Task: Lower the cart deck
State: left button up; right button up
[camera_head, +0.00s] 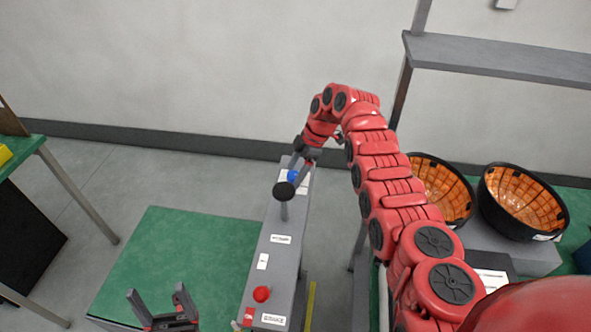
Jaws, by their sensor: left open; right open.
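The green cart deck (165,240) lies low at the lower left, beside a long grey control housing (262,290). The housing carries a red button (262,294) at its near end, a lever with a black knob (284,191), and a blue button (293,176) near its far end. My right gripper (297,172) is open and points down at the blue button, partly hiding it. I cannot tell whether it touches the button. My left gripper (157,291) is open and empty over the near part of the deck.
Two black bowls with orange insides, the left (438,190) and the right (522,200), sit at the right below a grey shelf (500,58). A green table (22,152) stands at the far left. Bare floor (190,180) lies behind the deck.

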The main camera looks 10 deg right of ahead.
grip_shut()
